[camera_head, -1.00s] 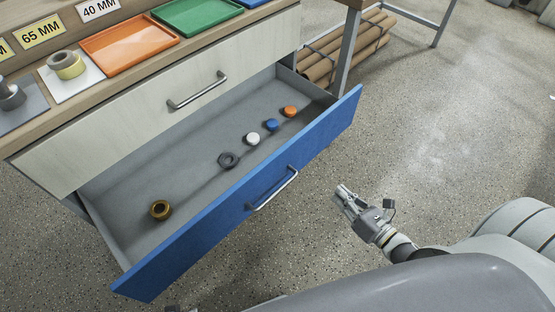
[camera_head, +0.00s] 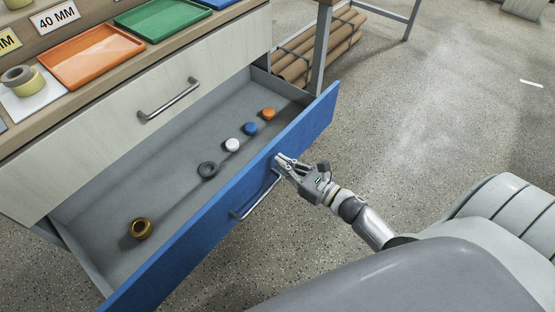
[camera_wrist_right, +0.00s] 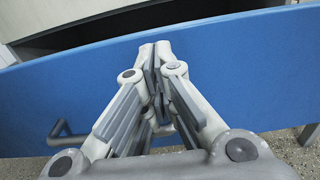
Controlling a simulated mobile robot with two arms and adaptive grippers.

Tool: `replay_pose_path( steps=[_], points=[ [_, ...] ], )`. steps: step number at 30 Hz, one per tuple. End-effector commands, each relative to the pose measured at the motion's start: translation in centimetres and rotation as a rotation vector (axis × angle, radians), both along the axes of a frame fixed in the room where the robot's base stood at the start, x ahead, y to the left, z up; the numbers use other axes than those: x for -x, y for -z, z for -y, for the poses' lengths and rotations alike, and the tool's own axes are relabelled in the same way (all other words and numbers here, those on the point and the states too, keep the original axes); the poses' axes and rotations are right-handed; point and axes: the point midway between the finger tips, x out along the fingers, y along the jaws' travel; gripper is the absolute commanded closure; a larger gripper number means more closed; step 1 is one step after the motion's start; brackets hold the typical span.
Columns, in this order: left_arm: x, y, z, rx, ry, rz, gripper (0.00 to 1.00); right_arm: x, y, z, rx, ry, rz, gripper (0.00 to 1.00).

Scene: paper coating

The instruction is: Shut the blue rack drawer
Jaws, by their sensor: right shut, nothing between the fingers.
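The blue rack drawer (camera_head: 215,212) is open, pulled out below a pale drawer, with its blue front facing me. Its grey bar handle (camera_head: 254,199) is on the front. My right gripper (camera_head: 279,163) is shut and empty, its fingertips at the upper part of the blue front, by the right end of the handle. In the right wrist view the shut fingertips (camera_wrist_right: 160,50) point at the blue front (camera_wrist_right: 235,65), and part of the handle (camera_wrist_right: 66,137) shows at the lower left. I cannot tell whether the fingertips touch the front. My left gripper is not in view.
The pale drawer (camera_head: 120,125) above is shut. Trays (camera_head: 90,55) stand on the top. Open floor (camera_head: 440,110) lies to the right.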

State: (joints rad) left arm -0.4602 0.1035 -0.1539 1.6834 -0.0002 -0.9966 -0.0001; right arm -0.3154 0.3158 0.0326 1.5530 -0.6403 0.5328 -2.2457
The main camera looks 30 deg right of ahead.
Motion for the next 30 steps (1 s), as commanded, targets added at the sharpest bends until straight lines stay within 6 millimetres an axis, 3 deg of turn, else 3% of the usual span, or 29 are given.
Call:
replay_pose_path(
  steps=[6, 24, 30],
  points=[
    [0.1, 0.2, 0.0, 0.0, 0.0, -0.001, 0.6, -1.8, 0.0, -0.7, 0.0, 0.001, 0.0, 1.0],
    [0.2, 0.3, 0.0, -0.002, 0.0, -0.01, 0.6, -2.6, 0.1, -1.0, 0.0, 0.001, 0.001, 1.0],
    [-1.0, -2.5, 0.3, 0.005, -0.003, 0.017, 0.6, -4.5, 0.2, -1.8, 0.0, 0.0, 0.002, 1.0]
  ],
)
